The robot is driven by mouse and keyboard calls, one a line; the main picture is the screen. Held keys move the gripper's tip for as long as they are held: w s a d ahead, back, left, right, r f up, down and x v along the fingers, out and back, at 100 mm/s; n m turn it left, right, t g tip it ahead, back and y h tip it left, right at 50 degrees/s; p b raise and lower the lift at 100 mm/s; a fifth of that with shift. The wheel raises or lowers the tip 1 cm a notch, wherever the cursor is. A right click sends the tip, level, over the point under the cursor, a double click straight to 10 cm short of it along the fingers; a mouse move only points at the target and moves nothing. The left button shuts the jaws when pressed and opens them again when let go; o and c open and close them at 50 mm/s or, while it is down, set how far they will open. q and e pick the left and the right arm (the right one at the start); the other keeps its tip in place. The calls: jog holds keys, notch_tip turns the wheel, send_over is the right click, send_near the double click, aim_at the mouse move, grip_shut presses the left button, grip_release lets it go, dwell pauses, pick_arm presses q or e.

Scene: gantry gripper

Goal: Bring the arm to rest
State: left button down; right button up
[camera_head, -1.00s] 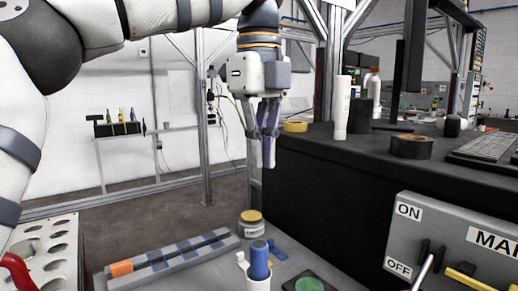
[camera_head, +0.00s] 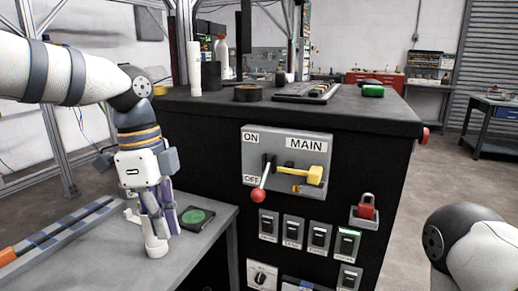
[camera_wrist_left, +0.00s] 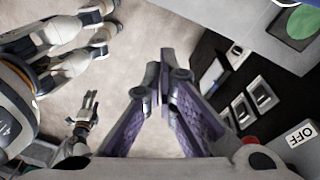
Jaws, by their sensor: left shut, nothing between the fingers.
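My left arm comes in from the left in the head view. Its gripper (camera_head: 166,222) points down above the grey bench, shut and empty, with purple finger pads. In the wrist view the shut fingers (camera_wrist_left: 163,78) meet at their tips. In the head view the fingers overlap a white cup (camera_head: 155,245) in the picture; whether they touch it I cannot tell. My right arm (camera_head: 478,250) shows only as a white link at the lower right. A small dark gripper (camera_wrist_left: 84,108), likely my right one, shows in the wrist view, too small to judge.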

pick_arm(q)
jog(key=s+d+f+n+h, duration=0.1)
jog(key=s+f+n, duration=0.3)
jog(key=f, duration=0.5)
jog(key=s+d+f+n+g, duration=0.1)
jog(key=s+d+f+n, duration=0.1)
jog(key=s+f, duration=0.65)
jog(key=s+d+f+n+h, duration=0.1)
jog(key=s+f+n, duration=0.2)
jog(key=f, duration=0.8)
jog(key=s+a+f+n+y, duration=0.1)
jog(key=s+a+f+n, duration=0.2)
jog(key=s, duration=0.6)
jog(key=s+a+f+n+y, duration=0.2)
jog(key=s+a+n, duration=0.4)
jog(key=s, duration=0.3)
jog(key=shift+s+a+f+n, duration=0.3)
jog(key=shift+s+a+f, duration=0.1)
jog(key=shift+a+f, duration=0.25)
